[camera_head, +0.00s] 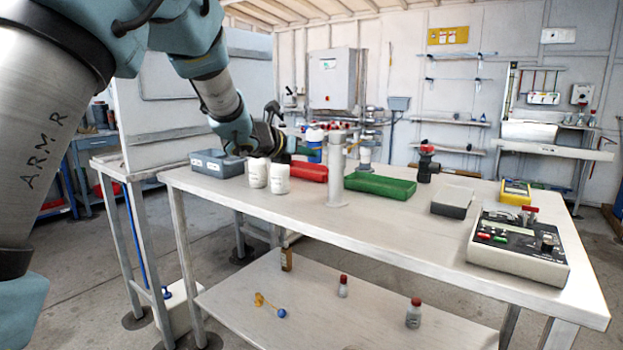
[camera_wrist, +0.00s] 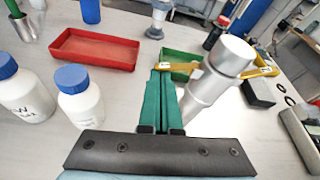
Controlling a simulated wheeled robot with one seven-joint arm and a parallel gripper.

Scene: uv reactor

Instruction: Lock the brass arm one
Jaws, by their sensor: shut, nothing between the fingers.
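A silver metal post (camera_head: 337,175) stands upright on the bench; it also shows in the wrist view (camera_wrist: 208,90). In the wrist view a short brass arm (camera_wrist: 181,69) with a pale tag reaches left from the post, and another brass arm (camera_wrist: 263,69) reaches right. I cannot read which tag is one. My gripper (camera_wrist: 166,76) has green fingers, shut and empty, left of the post. Its tips appear close to the left brass arm; contact cannot be told. In the head view the brass arms cannot be made out.
Two white bottles (camera_wrist: 82,97) with blue caps stand left of my gripper. A red tray (camera_wrist: 95,50) and a green tray (camera_head: 380,186) lie nearby. A grey box (camera_head: 452,201) and a control unit (camera_head: 518,246) are at right. The front middle of the bench is clear.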

